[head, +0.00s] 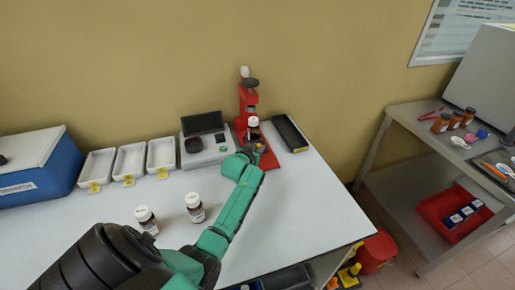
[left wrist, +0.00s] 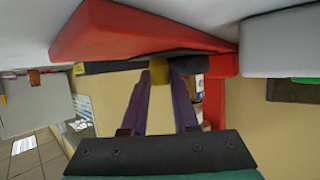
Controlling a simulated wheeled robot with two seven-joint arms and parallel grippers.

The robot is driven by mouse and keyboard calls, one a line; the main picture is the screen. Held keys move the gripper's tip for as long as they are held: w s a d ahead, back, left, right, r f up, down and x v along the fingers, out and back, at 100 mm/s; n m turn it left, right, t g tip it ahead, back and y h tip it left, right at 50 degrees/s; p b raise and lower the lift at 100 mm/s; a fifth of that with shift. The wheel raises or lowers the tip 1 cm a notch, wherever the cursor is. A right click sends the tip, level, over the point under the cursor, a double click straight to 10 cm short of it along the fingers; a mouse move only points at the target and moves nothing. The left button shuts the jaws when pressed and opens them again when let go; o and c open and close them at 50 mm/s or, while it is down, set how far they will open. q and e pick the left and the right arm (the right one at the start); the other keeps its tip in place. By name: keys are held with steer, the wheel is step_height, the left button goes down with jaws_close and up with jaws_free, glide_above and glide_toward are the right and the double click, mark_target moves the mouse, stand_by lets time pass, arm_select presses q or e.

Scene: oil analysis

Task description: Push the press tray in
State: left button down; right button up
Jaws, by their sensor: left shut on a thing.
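The red press (head: 248,97) stands at the back of the white table, with a small white-capped bottle (head: 253,123) in it. My left arm reaches to the press front. My left gripper (head: 258,149) is low at the press, its tips close to the red base (head: 270,161). In the left wrist view, which is upside down, my left gripper (left wrist: 164,75) is shut on a small yellow knob (left wrist: 159,70) at the front of a dark part, which I take for the press tray (left wrist: 188,65). How far out the tray sits is hard to tell. My right gripper is not in view.
A black tray (head: 290,133) lies right of the press, and a scale (head: 206,146) stands left of it. White trays (head: 131,162) line the back. Two bottles (head: 195,207) (head: 146,219) stand left of my forearm. The table right of my arm is clear.

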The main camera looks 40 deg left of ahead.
mark_target(255, 140)
arm_select(q)
steer(key=w+a+b, duration=0.2)
steer(key=a, duration=0.1)
steer(key=shift+f, duration=0.15)
steer(key=shift+a, duration=0.1)
steer(key=shift+r, duration=0.25)
steer(key=c, duration=1)
jaws_free()
steer(key=shift+c, duration=0.2)
steer(key=shift+o, duration=0.5)
steer(key=shift+w+a+f, duration=0.1)
steer(key=shift+w, duration=0.05)
